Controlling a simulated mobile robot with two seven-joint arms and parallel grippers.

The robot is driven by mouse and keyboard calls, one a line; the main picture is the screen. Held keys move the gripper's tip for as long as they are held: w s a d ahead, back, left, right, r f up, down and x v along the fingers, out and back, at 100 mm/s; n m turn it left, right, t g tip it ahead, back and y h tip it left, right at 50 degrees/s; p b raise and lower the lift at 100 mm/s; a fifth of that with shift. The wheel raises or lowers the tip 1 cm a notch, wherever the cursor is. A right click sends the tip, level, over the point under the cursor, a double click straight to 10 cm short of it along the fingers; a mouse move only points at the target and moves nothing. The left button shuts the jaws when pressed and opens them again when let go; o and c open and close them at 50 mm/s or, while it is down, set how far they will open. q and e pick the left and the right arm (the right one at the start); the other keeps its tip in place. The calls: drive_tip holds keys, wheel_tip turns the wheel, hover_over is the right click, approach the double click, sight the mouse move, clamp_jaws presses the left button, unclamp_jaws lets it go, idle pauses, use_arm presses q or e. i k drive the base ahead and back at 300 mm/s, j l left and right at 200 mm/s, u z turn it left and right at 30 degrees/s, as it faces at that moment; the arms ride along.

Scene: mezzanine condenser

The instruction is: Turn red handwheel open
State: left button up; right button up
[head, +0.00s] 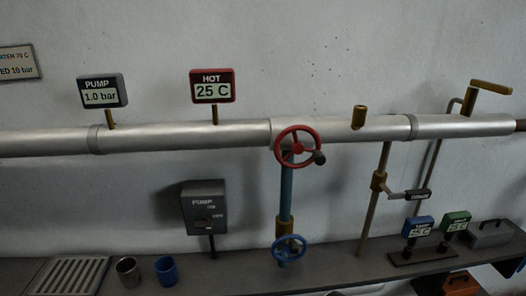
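The red handwheel (282,147) is in the middle of the head view, in front of the silver horizontal pipe. It has spokes and a dark knob (319,157) at the right of its rim. A blue vertical pipe (286,192) runs down from behind it to a brass fitting and a blue handwheel (290,262). Neither of my grippers is in view, and nothing touches the red handwheel.
The pipe (180,136) carries a PUMP 1.0 bar display (101,91) and a HOT 25 C display (212,86). A grey pump box (204,207) stands below. A metal cup (128,271), a blue cup (166,270) and a drain grate (70,277) are on the counter.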

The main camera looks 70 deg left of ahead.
sight(318, 157)
drive_tip(key=u, duration=1.75)
